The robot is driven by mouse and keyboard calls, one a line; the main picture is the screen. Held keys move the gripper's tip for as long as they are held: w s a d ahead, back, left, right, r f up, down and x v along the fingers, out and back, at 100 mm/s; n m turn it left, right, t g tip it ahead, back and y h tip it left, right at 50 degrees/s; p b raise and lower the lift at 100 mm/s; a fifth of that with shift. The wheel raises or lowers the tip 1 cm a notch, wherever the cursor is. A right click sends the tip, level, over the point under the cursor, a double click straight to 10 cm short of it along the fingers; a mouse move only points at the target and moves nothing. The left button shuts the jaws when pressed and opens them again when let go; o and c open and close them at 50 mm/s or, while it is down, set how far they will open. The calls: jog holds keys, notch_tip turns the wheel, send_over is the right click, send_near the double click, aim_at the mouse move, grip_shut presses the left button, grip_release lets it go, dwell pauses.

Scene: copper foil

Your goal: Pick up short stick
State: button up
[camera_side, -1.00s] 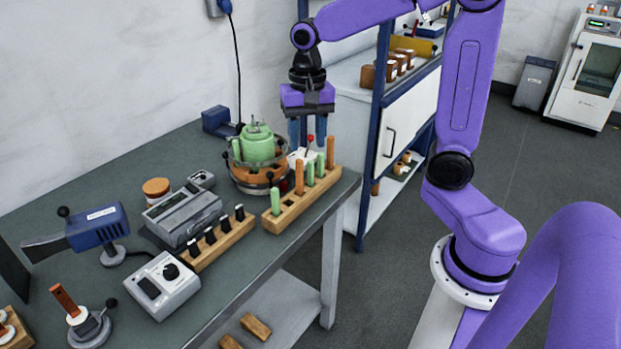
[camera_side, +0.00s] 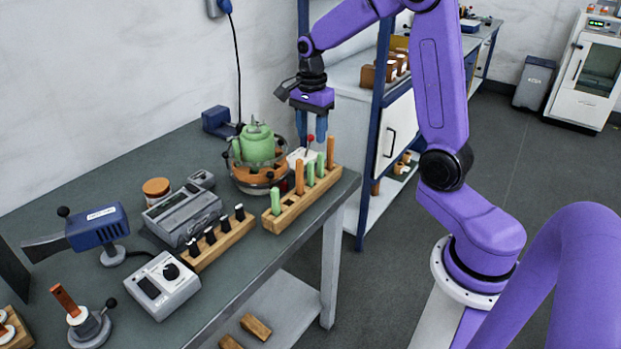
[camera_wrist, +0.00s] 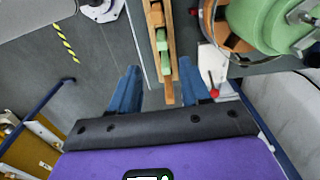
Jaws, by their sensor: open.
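A wooden rack (camera_side: 292,212) at the table's right edge holds several upright sticks, orange and green. The green sticks, at the near end (camera_side: 275,201) and farther along (camera_side: 310,173), look shorter than the orange ones (camera_side: 299,177); which one the task means I cannot tell. The tall orange stick (camera_side: 331,153) stands at the far end. My gripper (camera_side: 312,142) is open and empty, pointing down above the far part of the rack. In the wrist view its blue fingers (camera_wrist: 159,66) stand on either side of the rack's line, with green sticks (camera_wrist: 162,40) and an orange one (camera_wrist: 169,94) between.
A white block with a red-topped pin (camera_side: 310,139) is close to my fingers. A blue-framed shelf (camera_side: 372,130) stands behind.

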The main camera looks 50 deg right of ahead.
aim_at(311, 161)
notch_tip(311, 161, down, 6)
jog(key=shift+r, duration=0.1)
jog(key=shift+w+d+f, duration=0.1)
jog(key=shift+d+f, duration=0.05)
jog(key=shift+f, duration=1.2)
jog(key=shift+w+d+f, duration=0.1)
jog(key=shift+f, duration=1.25)
grip_shut()
